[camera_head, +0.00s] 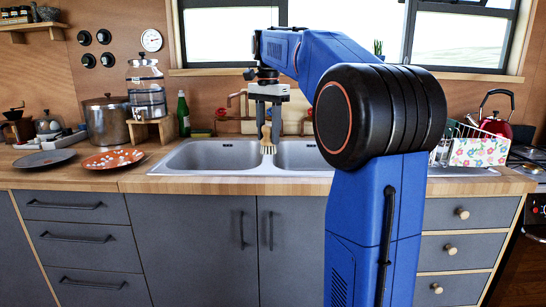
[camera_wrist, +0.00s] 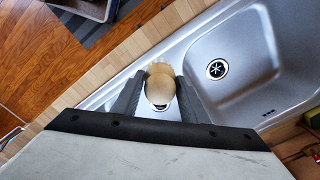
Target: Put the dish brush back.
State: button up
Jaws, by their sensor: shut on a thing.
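My gripper (camera_head: 268,117) points down over the sink (camera_head: 180,186) and is shut on the dish brush (camera_head: 267,141). The brush hangs upright, with its pale wooden body between the fingers and its bristles downward. In the head view it shows in front of the divider between the two basins. In the wrist view the brush (camera_wrist: 160,80) sits between the two dark fingers of my gripper (camera_wrist: 160,92), above the steel sink. I cannot tell whether the bristles touch the sink. No holder for the brush is clearly visible.
A dish rack (camera_head: 440,156) with a floral cloth (camera_head: 479,152) and red kettle (camera_head: 496,124) are at right. Left are a green bottle (camera_head: 183,115), a glass dispenser (camera_head: 146,90), a pot (camera_head: 106,122) and two plates. Red-handled taps (camera_head: 231,101) stand behind the sink.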

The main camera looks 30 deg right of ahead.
aim_at(268, 150)
jog(key=shift+f, duration=3.05)
jog(key=o, duration=1)
jog(key=shift+f, duration=0.1)
jog(key=shift+o, duration=0.2)
notch_tip(268, 150, up, 12)
jog(key=shift+r, duration=0.15)
